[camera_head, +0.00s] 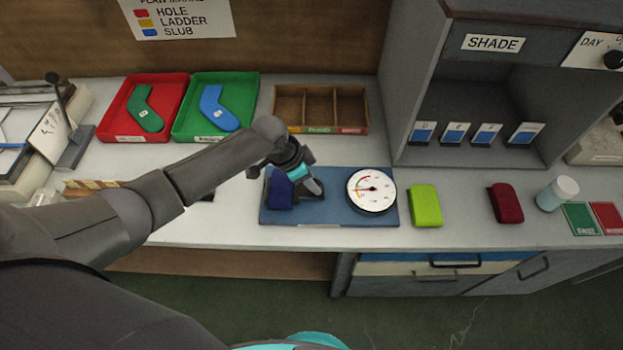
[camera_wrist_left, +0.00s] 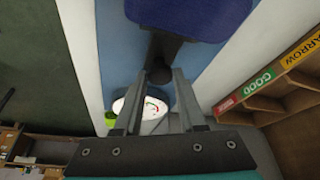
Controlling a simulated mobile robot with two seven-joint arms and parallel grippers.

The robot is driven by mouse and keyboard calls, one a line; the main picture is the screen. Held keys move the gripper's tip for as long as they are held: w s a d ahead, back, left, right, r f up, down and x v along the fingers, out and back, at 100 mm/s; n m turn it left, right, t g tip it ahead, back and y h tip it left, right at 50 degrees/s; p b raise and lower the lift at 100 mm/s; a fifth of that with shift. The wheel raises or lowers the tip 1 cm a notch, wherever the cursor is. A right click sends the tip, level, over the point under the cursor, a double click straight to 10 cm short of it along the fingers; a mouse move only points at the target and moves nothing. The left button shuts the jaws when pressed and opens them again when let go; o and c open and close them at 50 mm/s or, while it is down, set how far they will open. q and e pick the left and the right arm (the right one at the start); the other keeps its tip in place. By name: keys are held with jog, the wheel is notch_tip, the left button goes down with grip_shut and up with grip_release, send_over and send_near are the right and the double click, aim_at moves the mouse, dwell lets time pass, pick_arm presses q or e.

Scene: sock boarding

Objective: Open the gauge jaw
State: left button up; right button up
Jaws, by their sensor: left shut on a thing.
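The gauge is a blue base plate (camera_head: 330,211) with a round white dial (camera_head: 371,190) at its right end. A dark navy block (camera_head: 279,190) stands at the plate's left end and shows at the top of the left wrist view (camera_wrist_left: 190,15). My left gripper (camera_head: 312,190) is over the plate, between the block and the dial. In the left wrist view my left gripper (camera_wrist_left: 165,78) has its fingertips at a dark round-ended knob (camera_wrist_left: 161,50) beside the block and is shut on it. The arm and gripper partly hide the jaw in the head view. My right gripper is out of view.
Red (camera_head: 110,107) and green (camera_head: 244,88) trays, each holding a sock form, and a wooden divided box (camera_head: 278,110) stand behind the gauge. A grey cabinet (camera_head: 398,100) rises behind these.

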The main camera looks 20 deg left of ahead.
pick_arm(q)
grip_shut()
dwell(0.8)
